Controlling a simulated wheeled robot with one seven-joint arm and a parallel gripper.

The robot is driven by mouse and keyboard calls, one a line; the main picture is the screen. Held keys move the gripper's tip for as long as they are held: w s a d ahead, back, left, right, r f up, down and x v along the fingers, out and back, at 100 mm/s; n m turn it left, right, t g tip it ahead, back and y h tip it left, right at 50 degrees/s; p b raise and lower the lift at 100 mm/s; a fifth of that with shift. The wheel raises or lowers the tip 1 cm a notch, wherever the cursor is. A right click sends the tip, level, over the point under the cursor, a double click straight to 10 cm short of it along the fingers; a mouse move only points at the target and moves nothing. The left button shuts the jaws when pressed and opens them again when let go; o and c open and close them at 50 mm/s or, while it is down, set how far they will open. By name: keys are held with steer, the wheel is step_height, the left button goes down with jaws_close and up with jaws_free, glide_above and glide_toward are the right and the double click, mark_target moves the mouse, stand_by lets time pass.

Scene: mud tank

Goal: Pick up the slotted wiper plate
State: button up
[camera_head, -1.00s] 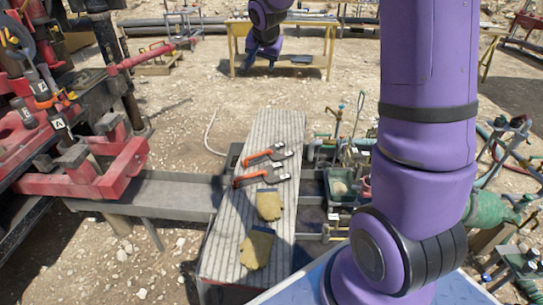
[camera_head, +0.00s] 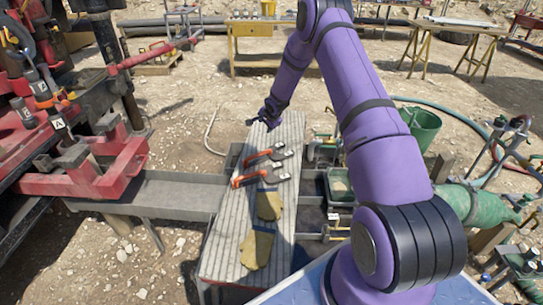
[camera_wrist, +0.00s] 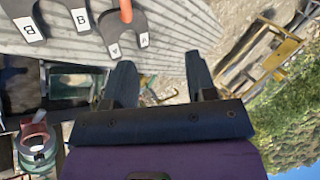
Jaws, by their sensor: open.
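My gripper (camera_head: 270,116) is over the far end of a ribbed grey bench. In the wrist view its two dark fingers (camera_wrist: 162,78) are apart, with nothing between them. Two orange-handled tools with dark forked heads, a far one (camera_head: 258,156) and a near one (camera_head: 252,178), lie on the bench on the near side of my gripper. In the wrist view a forked head (camera_wrist: 125,32) with white letter labels lies at the top, beyond the fingers and apart from them. I cannot tell for certain which thing is the slotted wiper plate.
Two yellow gloves (camera_head: 268,205) lie on the ribbed bench (camera_head: 220,245). Red machinery (camera_head: 95,165) stands at the left. A yellow table (camera_head: 270,61) is behind; open gravel lies between.

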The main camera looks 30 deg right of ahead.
steer(key=m, duration=0.2)
glide_toward(265, 152)
steer(key=shift+y, duration=0.4)
steer(key=x, duration=0.6)
steer(key=shift+w+d+r, duration=0.2)
steer(key=shift+d, duration=0.1)
steer(key=x, duration=0.3)
steer(key=shift+s+f, duration=0.15)
steer(key=shift+f, duration=0.2)
steer(key=shift+x, duration=0.9)
steer(key=shift+r, duration=0.1)
jaws_close()
